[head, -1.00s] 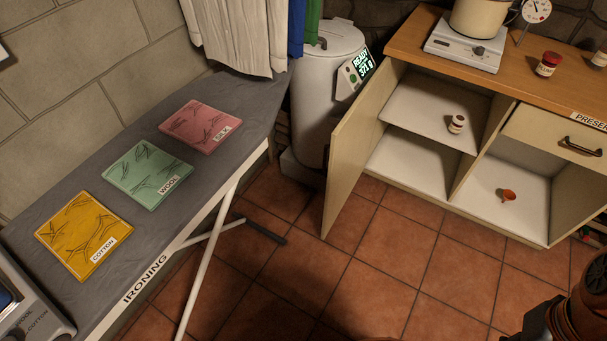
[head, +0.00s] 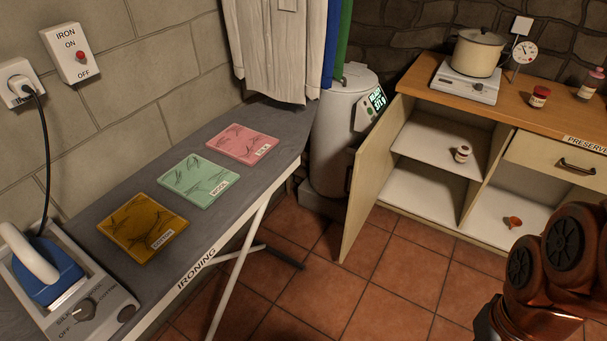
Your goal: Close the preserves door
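The preserves cabinet (head: 571,122) stands at the right in the head view, with a wooden top and a label that reads "PRESERVE" before it is cut off. Its left door (head: 372,182) is swung wide open toward me, beside the grey cylinder. Inside the cabinet, a small jar (head: 462,154) sits on the upper left shelf. A small red-orange funnel-like item (head: 513,222) lies in the lower right compartment. My arm shows at the lower right, apart from the door. My gripper's fingers are not visible.
An ironing board (head: 107,185) with three cloth squares runs along the left, its leg (head: 240,262) reaching the floor. An iron (head: 48,272) rests at its near end. A grey cylinder (head: 340,135) stands behind the door. Tiled floor (head: 320,290) is clear before the cabinet.

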